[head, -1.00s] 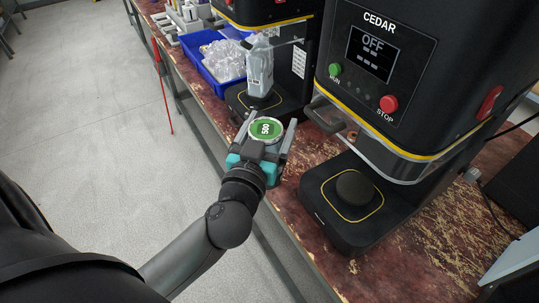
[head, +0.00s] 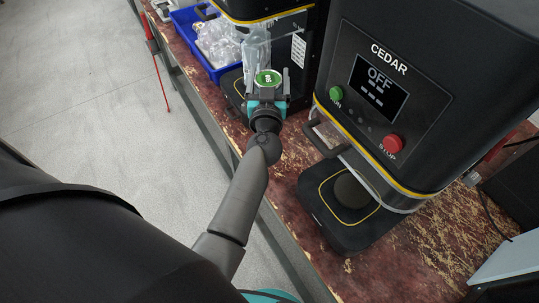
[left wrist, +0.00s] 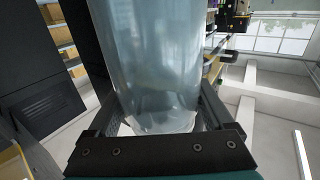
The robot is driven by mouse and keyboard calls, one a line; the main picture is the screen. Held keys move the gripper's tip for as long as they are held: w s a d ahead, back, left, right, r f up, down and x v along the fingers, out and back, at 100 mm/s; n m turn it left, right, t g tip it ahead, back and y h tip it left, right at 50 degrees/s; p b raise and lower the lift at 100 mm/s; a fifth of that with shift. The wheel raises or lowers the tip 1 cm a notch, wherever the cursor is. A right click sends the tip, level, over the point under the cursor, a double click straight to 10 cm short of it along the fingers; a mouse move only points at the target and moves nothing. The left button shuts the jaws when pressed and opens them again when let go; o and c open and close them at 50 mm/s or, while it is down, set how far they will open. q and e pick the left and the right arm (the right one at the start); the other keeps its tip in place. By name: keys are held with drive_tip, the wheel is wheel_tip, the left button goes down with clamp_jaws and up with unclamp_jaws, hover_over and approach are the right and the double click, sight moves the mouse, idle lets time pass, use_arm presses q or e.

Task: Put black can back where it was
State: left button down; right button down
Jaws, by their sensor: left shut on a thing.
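White markings show on the lid. The can is upright, held in front of the far seamer. In the left wrist view the held can (left wrist: 150,65) looks clear and bluish, between the two fingers. No can that is plainly black shows in these frames. My right gripper is not in view.
The near CEDAR seamer (head: 395,100) reads OFF, and its round black plate (head: 353,190) is empty. A blue bin (head: 184,28) of clear items stands beyond. Bare worn bench (head: 288,165) lies between the seamers.

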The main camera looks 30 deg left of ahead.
use_arm(q)
drive_tip(key=shift+w, duration=0.25)
drive_tip(key=shift+f, duration=0.2)
wheel_tip(320, 180, down, 20)
drive_tip(key=b, duration=1.6)
drive_tip(key=shift+r, duration=0.15)
drive_tip(key=shift+c, duration=0.9)
unclamp_jaws()
drive_tip(key=shift+o, duration=0.9)
